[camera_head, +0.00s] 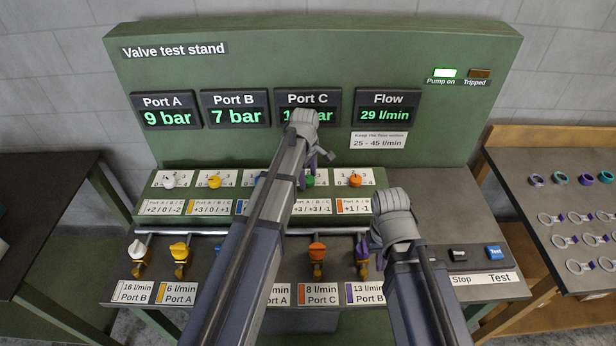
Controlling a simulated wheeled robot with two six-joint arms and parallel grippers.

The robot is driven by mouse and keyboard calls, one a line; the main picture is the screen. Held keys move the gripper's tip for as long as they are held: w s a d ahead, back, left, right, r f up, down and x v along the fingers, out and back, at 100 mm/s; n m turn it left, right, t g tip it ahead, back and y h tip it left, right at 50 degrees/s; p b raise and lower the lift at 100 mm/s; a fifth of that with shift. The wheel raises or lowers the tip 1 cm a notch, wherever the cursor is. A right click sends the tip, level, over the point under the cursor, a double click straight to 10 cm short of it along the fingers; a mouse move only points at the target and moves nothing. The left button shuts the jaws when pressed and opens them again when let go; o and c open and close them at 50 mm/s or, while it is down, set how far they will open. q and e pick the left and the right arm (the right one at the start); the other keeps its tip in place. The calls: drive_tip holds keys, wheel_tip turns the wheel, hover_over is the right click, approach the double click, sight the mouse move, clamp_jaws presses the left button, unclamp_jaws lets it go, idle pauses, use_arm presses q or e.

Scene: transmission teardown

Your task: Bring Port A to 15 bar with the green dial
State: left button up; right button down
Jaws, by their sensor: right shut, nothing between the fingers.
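The valve test stand (450,120) shows Port A (168,111) at 9 bar and Port B (235,110) at 7 bar. The Port C display (335,100) is partly covered by my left wrist. The green dial (310,181) is on the sloped panel, with a card below it that appears to read +3/+3/-1. My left gripper (313,168) points down at the green dial. Its fingertips are mostly hidden, so its grip and contact are unclear. My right gripper (368,245) is shut and empty by the purple valve (361,262), partly hidden by its wrist.
White (170,181), yellow (215,181) and orange (355,181) dials share the panel; a blue one is mostly hidden. Flow (388,110) reads 29 l/min, with a 25-45 l/min note below. The pump-on lamp (445,73) is lit. A blue Test button (494,252) sits at right.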

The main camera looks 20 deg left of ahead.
use_arm(q)
clamp_jaws()
drive_tip(key=shift+m, duration=0.3)
drive_tip(key=m, duration=0.8)
drive_tip(key=shift+w+m+h, duration=0.1)
drive_tip(key=shift+m+h, duration=0.2)
drive_tip(key=m, duration=0.4)
drive_tip(key=shift+g, duration=0.4)
drive_tip(key=shift+m, duration=2.4)
